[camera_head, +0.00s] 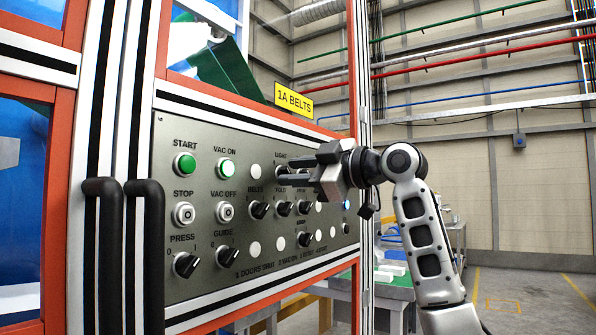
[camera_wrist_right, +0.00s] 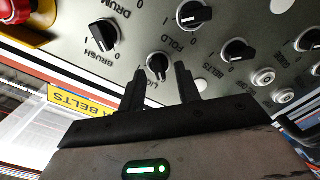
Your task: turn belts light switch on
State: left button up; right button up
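The grey control panel (camera_head: 205,270) stands under the yellow "1A BELTS" sign (camera_head: 294,100). The small light switch knob (camera_wrist_right: 158,66), with a dark handle, sits above its partly covered "LIGHT" label in the upside-down right wrist view. In the head view the label shows, but my gripper largely hides the knob. My right gripper (camera_head: 283,180) reaches the panel from the right. Its two dark fingers (camera_wrist_right: 160,75) are open, one on each side of the light knob. I cannot tell whether they touch it. My left gripper is not in view.
Neighbouring knobs are close: belts (camera_head: 259,210), fold (camera_wrist_right: 193,14) and brush (camera_wrist_right: 103,35). A red mushroom button (camera_wrist_right: 14,10) on yellow shows in the wrist view's corner. Green buttons (camera_head: 185,164) and a dark door handle (camera_head: 146,250) are left. Open floor lies at right.

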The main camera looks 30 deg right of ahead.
jog(key=shift+c, duration=0.3)
grip_shut()
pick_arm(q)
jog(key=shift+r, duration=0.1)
